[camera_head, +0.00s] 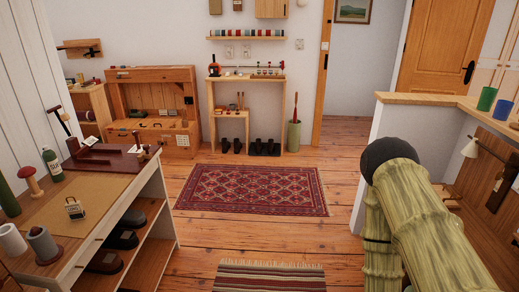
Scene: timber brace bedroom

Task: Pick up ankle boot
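Several dark, boot-like shapes stand on the floor at the back, under the narrow wooden wall stand. One pair (231,146) is under its lower left part and another group (264,148) is to the right. More dark, shoe-like things (124,239) lie on the open shelves of the left cabinet. They are too small and dark to tell which is the ankle boot. My arm, with green bamboo-like links and a dark round joint, shows at the right. My gripper is out of view, so its state is hidden.
A red patterned rug (251,190) lies on the open plank floor, with a striped rug (270,277) nearer. The left cabinet's top (95,199) holds bottles and tools. A wooden workbench (152,91) stands at the back left. A wood-topped partition (440,99) bounds the right.

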